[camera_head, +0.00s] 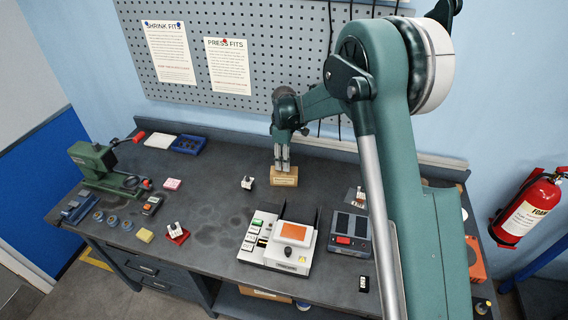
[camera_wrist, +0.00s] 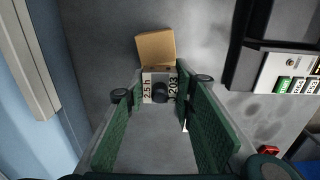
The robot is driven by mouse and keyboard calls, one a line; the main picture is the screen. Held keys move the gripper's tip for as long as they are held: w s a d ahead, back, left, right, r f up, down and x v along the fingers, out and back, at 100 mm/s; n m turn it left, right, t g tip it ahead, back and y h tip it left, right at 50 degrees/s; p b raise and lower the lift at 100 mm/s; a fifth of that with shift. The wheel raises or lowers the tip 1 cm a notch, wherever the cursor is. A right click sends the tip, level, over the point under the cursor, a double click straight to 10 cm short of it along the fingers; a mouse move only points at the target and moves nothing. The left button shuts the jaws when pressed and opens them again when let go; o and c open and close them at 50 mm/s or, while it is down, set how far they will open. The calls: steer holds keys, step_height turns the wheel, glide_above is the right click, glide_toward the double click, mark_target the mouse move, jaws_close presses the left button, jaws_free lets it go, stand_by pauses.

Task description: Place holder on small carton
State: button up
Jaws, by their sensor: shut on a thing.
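My gripper (camera_head: 282,160) points down over the small brown carton (camera_head: 284,180) in the head view. In the wrist view its green fingers (camera_wrist: 160,90) are shut on the holder (camera_wrist: 158,75), a pale block with a black round knob and printed labels, one reading 2.5 h. The fingertips are on either side of it. The carton also shows in the wrist view (camera_wrist: 155,47), partly covered by the holder. In the head view the fingers mostly hide the holder. I cannot tell whether the holder touches the carton's top.
A white-and-black device with an orange panel (camera_head: 294,233) stands front right of the carton, with a grey device (camera_head: 349,236) beside it. A small white piece (camera_head: 248,183) lies left of the carton. A green press (camera_head: 95,162) stands far left.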

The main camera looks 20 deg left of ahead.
steer(key=shift+f, duration=0.55)
steer(key=shift+f, duration=0.2)
steer(key=o, duration=1.1)
steer(key=shift+o, duration=0.2)
steer(key=shift+r, duration=0.15)
step_height(320, 180, up, 12)
steer(key=shift+r+b, duration=0.1)
steer(key=shift+b, duration=0.2)
